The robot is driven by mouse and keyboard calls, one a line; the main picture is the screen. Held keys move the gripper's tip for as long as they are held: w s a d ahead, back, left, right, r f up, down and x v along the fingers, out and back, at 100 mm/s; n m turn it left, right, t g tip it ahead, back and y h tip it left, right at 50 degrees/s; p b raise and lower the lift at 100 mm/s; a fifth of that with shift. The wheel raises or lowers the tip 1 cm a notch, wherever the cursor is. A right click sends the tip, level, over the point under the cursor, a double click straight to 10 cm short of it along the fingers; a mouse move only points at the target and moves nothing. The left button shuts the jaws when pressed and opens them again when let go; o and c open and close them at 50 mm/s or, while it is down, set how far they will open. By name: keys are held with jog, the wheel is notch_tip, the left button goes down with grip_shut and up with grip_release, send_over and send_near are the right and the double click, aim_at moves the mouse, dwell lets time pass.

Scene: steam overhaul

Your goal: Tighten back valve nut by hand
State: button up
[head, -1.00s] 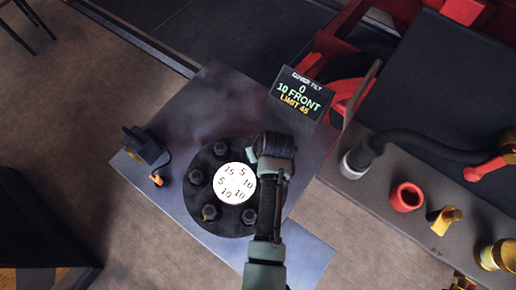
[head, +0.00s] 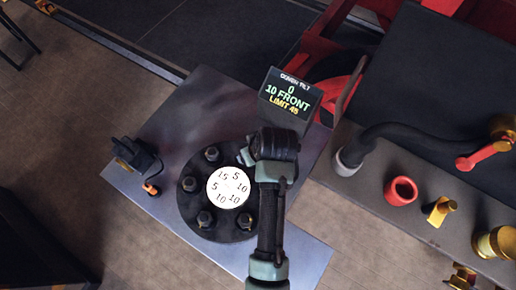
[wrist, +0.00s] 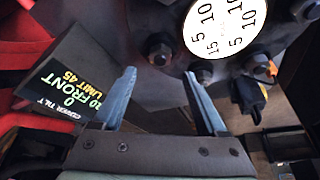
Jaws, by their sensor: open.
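A round black cover (head: 190,205) with a white numbered dial (head: 228,187) lies on a grey metal plate. Several dark nuts ring the dial, including a far one (head: 212,153) and a near one (head: 205,219). Which is the back valve nut, I cannot tell. My arm hides the cover's right edge in the head view. In the wrist view my gripper (wrist: 160,74) is open and empty. One nut (wrist: 158,50) shows just beyond the gap between its fingertips, and another (wrist: 203,73) is near the right fingertip. Contact with either is not visible.
A display (head: 290,97) reads cover tilt 0, 10 front, limit 45. A dark device (head: 135,158) with an orange tip stands left of the cover. On the right bench are a red ring (head: 401,191), brass fittings (head: 440,210) and a black hose (head: 400,133).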

jog(key=v, duration=0.6)
jog(key=shift+b, duration=0.35)
jog(key=shift+s+r, duration=0.1)
